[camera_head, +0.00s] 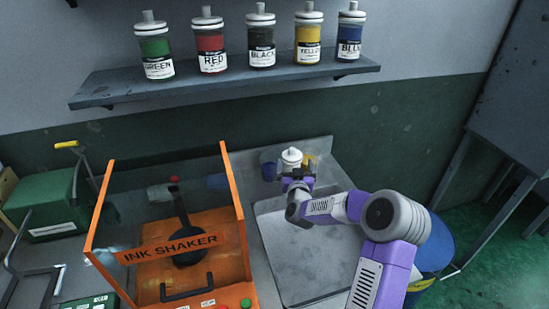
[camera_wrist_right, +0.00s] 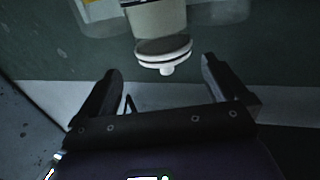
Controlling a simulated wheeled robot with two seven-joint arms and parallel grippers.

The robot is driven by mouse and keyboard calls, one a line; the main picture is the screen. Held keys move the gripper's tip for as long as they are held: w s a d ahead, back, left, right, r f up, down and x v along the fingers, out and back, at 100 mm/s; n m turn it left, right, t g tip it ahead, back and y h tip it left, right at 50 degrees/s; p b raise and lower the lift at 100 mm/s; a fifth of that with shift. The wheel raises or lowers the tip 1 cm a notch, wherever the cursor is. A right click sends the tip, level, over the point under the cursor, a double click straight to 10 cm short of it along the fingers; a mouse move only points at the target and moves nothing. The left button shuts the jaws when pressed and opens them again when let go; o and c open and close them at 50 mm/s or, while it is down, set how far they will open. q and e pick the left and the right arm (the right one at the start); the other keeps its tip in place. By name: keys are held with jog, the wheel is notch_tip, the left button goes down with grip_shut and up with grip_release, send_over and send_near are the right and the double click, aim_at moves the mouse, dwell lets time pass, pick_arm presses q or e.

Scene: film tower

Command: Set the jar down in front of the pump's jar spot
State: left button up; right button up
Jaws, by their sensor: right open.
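A jar with a white lid and knob (camera_head: 291,157) stands at the back of the bench, just beyond my right gripper (camera_head: 298,182). In the right wrist view the jar (camera_wrist_right: 160,30) appears upside down, its lid toward the gap between my fingers. My right gripper (camera_wrist_right: 157,78) is open, with a finger on either side of that gap and nothing held. The jar's label and lower body are hidden in the head view. I cannot make out the pump or its jar spot. My left gripper is not in view.
An orange ink shaker (camera_head: 240,215) stands left of a grey tray (camera_head: 300,285). Blue (camera_head: 267,168) and yellow (camera_head: 308,159) items flank the jar. A wall shelf (camera_head: 225,84) holds several labelled ink jars. A blue drum (camera_head: 437,248) stands at right behind my arm.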

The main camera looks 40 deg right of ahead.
aim_at(292, 156)
jog(key=shift+x, duration=0.95)
jog(key=shift+w+d+r, duration=0.1)
jog(key=shift+w+d, duration=0.15)
jog(key=shift+w, duration=0.2)
jog(key=shift+a+b+x, duration=0.2)
jog(key=shift+b+x, duration=0.3)
jog(key=shift+x, duration=2.05)
jog(key=shift+c, duration=0.3)
jog(key=shift+w, duration=0.1)
grip_shut()
